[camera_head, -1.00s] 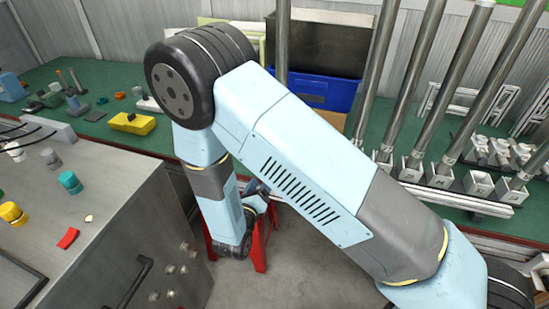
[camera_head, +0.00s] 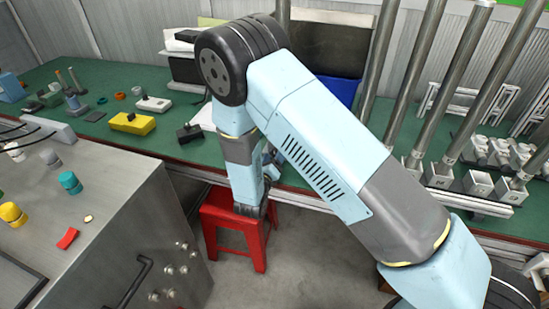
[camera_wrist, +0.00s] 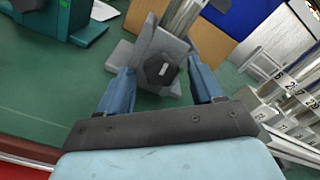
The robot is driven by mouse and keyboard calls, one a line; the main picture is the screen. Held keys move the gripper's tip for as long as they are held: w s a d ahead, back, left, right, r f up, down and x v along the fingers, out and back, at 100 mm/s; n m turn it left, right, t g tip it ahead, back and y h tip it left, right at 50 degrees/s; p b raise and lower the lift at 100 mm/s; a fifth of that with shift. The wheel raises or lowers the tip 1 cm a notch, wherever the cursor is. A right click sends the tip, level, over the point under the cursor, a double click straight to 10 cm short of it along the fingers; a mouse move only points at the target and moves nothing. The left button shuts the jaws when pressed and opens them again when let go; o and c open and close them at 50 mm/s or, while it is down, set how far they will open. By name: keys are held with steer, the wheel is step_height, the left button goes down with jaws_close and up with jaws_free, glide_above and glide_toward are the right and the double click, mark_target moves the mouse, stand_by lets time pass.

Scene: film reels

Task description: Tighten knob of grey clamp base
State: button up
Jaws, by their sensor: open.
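In the wrist view, the grey clamp base (camera_wrist: 146,40) stands on the green bench with a metal rod rising from it. Its dark knob (camera_wrist: 160,70) faces me and shows between the fingers in the picture. My gripper (camera_wrist: 160,67) is open, with one blue finger to the left of the knob and one to the right. No contact with the knob shows, and I cannot tell how far ahead of the fingertips it lies. In the head view, my arm hides the clamp base.
A teal device (camera_wrist: 78,22) stands left of the base, and a brown panel (camera_wrist: 213,42) behind it. Numbered white blocks (camera_wrist: 290,98) line the right. In the head view, a red stool (camera_head: 235,212) stands before the bench, and a metal cabinet (camera_head: 120,205) fills the left.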

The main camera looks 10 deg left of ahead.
steer(key=c, duration=1)
steer(key=shift+d, duration=0.2)
steer(key=shift+c, duration=0.3)
steer(key=shift+a, duration=0.15)
